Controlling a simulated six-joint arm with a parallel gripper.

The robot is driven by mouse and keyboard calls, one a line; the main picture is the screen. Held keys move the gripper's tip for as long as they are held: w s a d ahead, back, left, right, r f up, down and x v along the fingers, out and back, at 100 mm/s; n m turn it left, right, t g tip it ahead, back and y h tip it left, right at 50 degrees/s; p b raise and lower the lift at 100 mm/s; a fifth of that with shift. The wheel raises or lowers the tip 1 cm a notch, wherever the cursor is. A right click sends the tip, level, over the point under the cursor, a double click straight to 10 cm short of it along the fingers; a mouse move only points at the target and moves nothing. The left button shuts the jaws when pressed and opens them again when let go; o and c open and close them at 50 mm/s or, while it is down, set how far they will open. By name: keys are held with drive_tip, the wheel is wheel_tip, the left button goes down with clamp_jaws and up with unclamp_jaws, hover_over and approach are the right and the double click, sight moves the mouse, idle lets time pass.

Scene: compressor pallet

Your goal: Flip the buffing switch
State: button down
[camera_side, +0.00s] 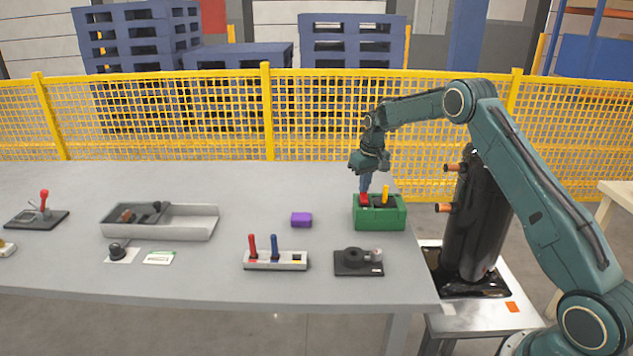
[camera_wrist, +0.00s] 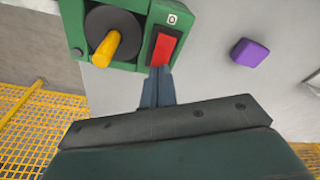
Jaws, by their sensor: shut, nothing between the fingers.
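A green control box (camera_side: 379,222) stands near the right end of the table. It carries a red rocker switch and a yellow knob (camera_side: 386,193). My gripper (camera_side: 364,190) points down at the box, over the red rocker. In the wrist view my gripper (camera_wrist: 160,72) is shut and empty, its tips at the near end of the rocker. I cannot tell whether they touch.
A purple block (camera_side: 301,219) lies left of the box. A grey base with red and blue levers (camera_side: 275,261) and a black device (camera_side: 359,263) stand nearer the front edge. A grey tray (camera_side: 170,231) and a red-handled toggle device (camera_side: 38,218) are further left. A yellow fence runs behind.

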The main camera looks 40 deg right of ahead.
sight(363, 196)
drive_tip(key=shift+f, duration=0.5)
idle(0.4)
drive_tip(key=shift+r, duration=3.55)
drive_tip(key=s+a+r+n+t, duration=0.1)
drive_tip(key=s+a+r+t, duration=0.1)
drive_tip(key=s+a+r, duration=1.5)
drive_tip(key=s+a+f+n+t, duration=0.1)
drive_tip(key=s+a, duration=0.2)
drive_tip(key=s, duration=0.8)
drive_tip(key=s+a+n, duration=0.1)
drive_tip(key=s+a, duration=0.3)
drive_tip(key=s, duration=0.8)
drive_tip(key=shift+s+f+t, duration=0.2)
drive_tip(key=shift+f+t, duration=0.15)
drive_tip(key=shift+t, duration=0.05)
